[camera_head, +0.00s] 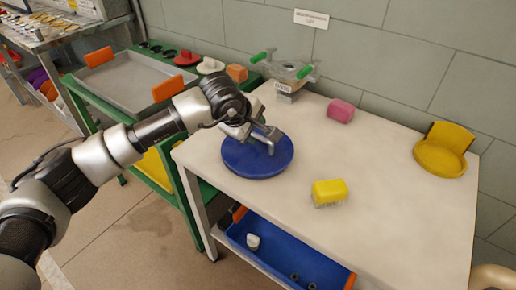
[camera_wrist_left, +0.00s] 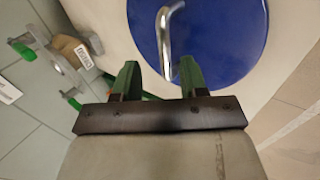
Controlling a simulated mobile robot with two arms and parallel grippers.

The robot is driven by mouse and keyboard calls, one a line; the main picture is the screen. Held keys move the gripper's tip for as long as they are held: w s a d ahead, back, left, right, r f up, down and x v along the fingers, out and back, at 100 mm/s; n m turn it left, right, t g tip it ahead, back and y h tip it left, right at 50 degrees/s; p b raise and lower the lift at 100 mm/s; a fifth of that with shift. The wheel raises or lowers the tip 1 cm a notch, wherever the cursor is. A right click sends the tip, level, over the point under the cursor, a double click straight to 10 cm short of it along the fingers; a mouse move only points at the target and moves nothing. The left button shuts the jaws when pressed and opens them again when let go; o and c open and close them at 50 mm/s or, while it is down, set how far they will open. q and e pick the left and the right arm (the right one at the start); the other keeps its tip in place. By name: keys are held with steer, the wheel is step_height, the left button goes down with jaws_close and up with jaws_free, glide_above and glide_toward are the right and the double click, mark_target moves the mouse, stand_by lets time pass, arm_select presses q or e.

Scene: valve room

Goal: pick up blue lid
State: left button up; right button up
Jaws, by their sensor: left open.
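The blue lid (camera_head: 248,160) is a round disc with a bent metal handle (camera_head: 270,143), lying flat on the white table. My left gripper (camera_head: 258,134) is over the lid, near its handle. In the left wrist view the gripper (camera_wrist_left: 157,80) is open, its green-tipped fingers on either side of the lower end of the handle (camera_wrist_left: 165,35). The lid (camera_wrist_left: 225,45) fills the top right of that view. Whether the fingers touch the handle cannot be told. My right gripper does not show.
On the white table (camera_head: 395,210) are a yellow block (camera_head: 330,190), a pink block (camera_head: 340,110), a yellow holder (camera_head: 440,155) and a metal valve with green handles (camera_head: 288,75). A grey tray (camera_head: 130,80) stands on the green bench at left. A blue bin (camera_head: 275,258) sits below the table.

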mark_target(257, 135)
arm_select(q)
steer(key=x, duration=0.5)
steer(key=shift+s+a+f, duration=0.15)
steer(key=shift+s+f, duration=0.05)
jaws_close()
stand_by(1.1)
steer(key=shift+r, duration=0.2)
